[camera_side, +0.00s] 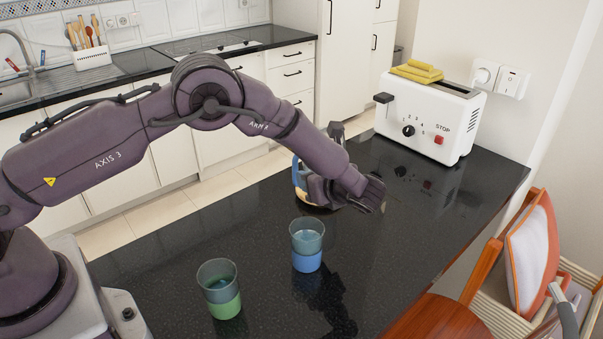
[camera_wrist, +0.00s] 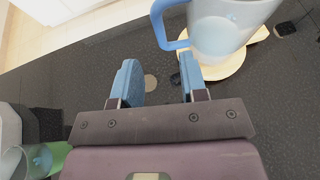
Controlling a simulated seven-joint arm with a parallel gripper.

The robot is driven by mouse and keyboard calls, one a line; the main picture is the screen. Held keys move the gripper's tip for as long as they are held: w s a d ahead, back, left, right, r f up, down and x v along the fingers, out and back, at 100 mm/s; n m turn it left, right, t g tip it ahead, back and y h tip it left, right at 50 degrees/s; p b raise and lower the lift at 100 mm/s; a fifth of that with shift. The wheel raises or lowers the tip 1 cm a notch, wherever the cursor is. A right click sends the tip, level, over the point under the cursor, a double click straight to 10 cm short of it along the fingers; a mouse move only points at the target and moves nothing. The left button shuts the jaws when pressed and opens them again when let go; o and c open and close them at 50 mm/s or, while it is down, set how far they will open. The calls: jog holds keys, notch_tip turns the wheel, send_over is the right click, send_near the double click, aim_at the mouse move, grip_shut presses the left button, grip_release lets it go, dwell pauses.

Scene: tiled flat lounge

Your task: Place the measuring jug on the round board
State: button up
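The measuring jug (camera_wrist: 225,25) is clear with a blue handle (camera_wrist: 160,22), at the upper right of the wrist view. Its base appears to stand on the pale round board (camera_wrist: 232,66), whose rim shows around it. In the side view my gripper and forearm mostly hide both; part of the blue handle (camera_side: 296,172) and a tan edge of the board (camera_side: 303,196) show. My gripper (camera_wrist: 160,80) is open, its two blue fingertips apart with nothing held between them. It is beside the jug, apart from the handle in the wrist view.
A blue-based cup (camera_side: 307,262) and a green-based cup (camera_side: 226,307) stand on the dark counter (camera_side: 420,215), nearer the side camera. A white toaster (camera_side: 430,115) with a yellow cloth (camera_side: 417,71) stands at the back right.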

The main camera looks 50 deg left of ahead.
jog(key=w+v, duration=0.1)
jog(key=v, duration=0.3)
jog(key=s+a+r+n+g+h, duration=0.1)
jog(key=s+a+r+n+h, duration=0.2)
jog(key=s+r+n, duration=0.45)
jog(key=s+a+r+n+g+h, duration=0.1)
jog(key=s+a+r+n+h, duration=0.25)
jog(key=r, duration=0.65)
jog(key=s+r+n+t+h, duration=0.2)
jog(key=s+n+h, duration=0.1)
jog(key=s, duration=0.7)
jog(key=s+d+r+n+t+h, duration=0.1)
jog(key=s+r+n+t+h, duration=0.1)
jog(key=s+n, duration=0.4)
jog(key=s+t+h, duration=0.1)
jog(key=s+h, duration=0.1)
jog(key=s, duration=0.2)
jog(key=shift+s+d, duration=0.15)
jog(key=shift+d, duration=0.1)
